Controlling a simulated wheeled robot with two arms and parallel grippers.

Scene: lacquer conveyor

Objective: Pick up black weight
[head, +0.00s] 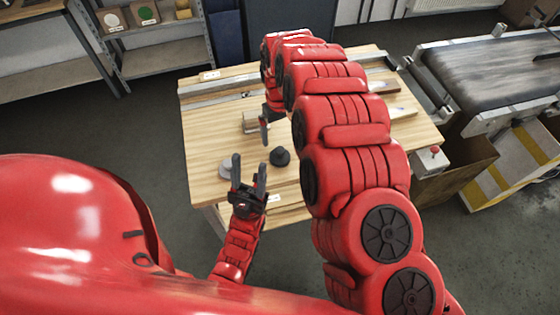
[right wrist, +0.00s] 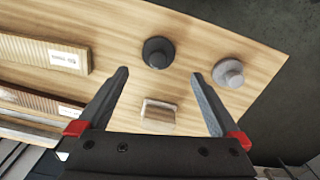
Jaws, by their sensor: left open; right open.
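The black weight (head: 280,157) stands on the wooden table, a dark round disc with a knob on top. It also shows in the right wrist view (right wrist: 157,52), beyond and between the fingertips. My left gripper (head: 248,172) is open and empty at the table's near edge, just left of and nearer than the black weight. My right gripper (right wrist: 160,75) is open with nothing between its fingers. In the head view it hangs over the table (head: 264,132), beyond the black weight, and my right arm hides part of it.
A grey weight (right wrist: 229,73) stands near the black one; it is partly behind my left gripper in the head view (head: 224,170). A small block (right wrist: 158,115) lies close by. Long wooden pieces (right wrist: 42,55) lie on the table (head: 205,130). A conveyor (head: 490,70) stands at right.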

